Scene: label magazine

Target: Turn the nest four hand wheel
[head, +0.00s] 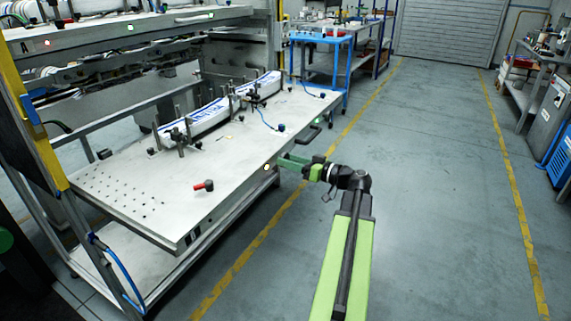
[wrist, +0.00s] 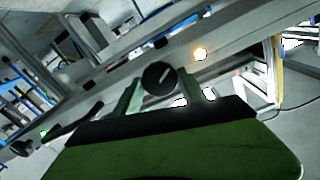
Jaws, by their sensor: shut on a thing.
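The hand wheel (wrist: 158,78) is a small round black knob with a pale line on its face, on the front edge of the metal table in the wrist view. My gripper (wrist: 161,82) has its two green fingers on either side of the wheel and is shut on it. In the head view my gripper (head: 285,161) reaches the table's front edge from the right, and the wheel is hidden there. No nest number is readable. A lit amber lamp (head: 266,167) is on the edge beside the gripper, and also shows in the wrist view (wrist: 201,54).
A blue trolley (head: 322,62) stands behind. The floor to the right is clear.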

